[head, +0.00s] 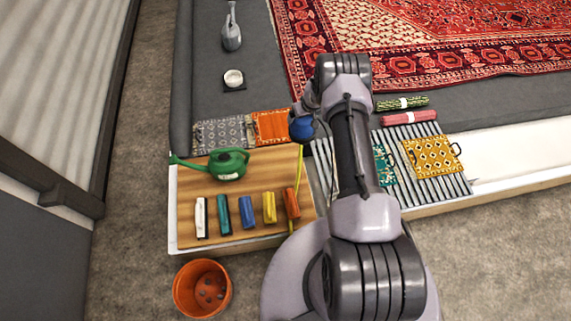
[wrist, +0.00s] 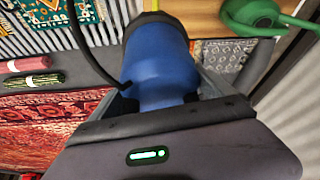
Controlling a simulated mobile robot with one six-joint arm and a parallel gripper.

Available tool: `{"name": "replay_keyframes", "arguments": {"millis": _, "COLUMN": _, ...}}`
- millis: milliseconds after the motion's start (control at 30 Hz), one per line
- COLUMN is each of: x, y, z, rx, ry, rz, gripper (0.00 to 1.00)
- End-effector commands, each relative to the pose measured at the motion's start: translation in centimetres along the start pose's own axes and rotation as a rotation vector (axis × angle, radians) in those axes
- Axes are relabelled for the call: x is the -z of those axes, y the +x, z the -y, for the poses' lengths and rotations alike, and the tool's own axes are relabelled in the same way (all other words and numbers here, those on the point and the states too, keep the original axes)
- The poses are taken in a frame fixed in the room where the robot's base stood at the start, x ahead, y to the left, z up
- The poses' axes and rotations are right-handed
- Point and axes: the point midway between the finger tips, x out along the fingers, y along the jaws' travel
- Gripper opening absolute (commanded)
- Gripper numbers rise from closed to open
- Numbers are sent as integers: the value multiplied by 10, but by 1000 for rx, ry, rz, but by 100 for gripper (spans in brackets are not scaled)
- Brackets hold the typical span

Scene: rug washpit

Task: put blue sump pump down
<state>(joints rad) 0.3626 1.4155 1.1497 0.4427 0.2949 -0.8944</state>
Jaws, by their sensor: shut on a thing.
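The blue sump pump (wrist: 158,62) fills the middle of the wrist view, with a dark cap at its far end and a black cord beside it. My gripper (wrist: 155,100) is shut on it; the fingers show at both sides of its body. In the head view the pump (head: 302,128) shows as a small blue shape beside my arm, near the right back corner of the wooden board (head: 185,235). My arm hides part of it, and the fingertips are hard to make out there. The pump appears held above the surface; the exact height cannot be told.
On the board stand a green watering can (head: 228,163) and a row of several coloured blocks, including a blue one (head: 247,212). Folded mats (head: 220,133) lie behind. A ribbed rack (head: 405,135) with small rugs is at right. An orange bucket (head: 201,288) stands on the floor.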

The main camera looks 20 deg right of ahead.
Motion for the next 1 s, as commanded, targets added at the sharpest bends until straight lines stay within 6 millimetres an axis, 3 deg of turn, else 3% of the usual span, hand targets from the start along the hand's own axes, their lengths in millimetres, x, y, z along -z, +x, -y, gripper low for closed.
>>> {"name": "replay_keyframes", "arguments": {"millis": 100, "x": -31, "y": 48, "z": -22, "rx": -4, "ry": 6, "rz": -3, "gripper": 19}}
{"name": "replay_keyframes", "arguments": {"millis": 300, "x": -92, "y": 126, "z": -49, "rx": -13, "ry": 10, "rz": -12, "gripper": 19}}
{"name": "replay_keyframes", "arguments": {"millis": 500, "x": -139, "y": 177, "z": -62, "rx": -20, "ry": 14, "rz": -18, "gripper": 19}}
{"name": "replay_keyframes", "arguments": {"millis": 633, "x": -154, "y": 191, "z": -65, "rx": -23, "ry": 13, "rz": -21, "gripper": 19}}
{"name": "replay_keyframes", "arguments": {"millis": 767, "x": -154, "y": 199, "z": -60, "rx": -24, "ry": 11, "rz": -23, "gripper": 19}}
{"name": "replay_keyframes", "arguments": {"millis": 1000, "x": -130, "y": 218, "z": -19, "rx": -22, "ry": 7, "rz": -23, "gripper": 19}}
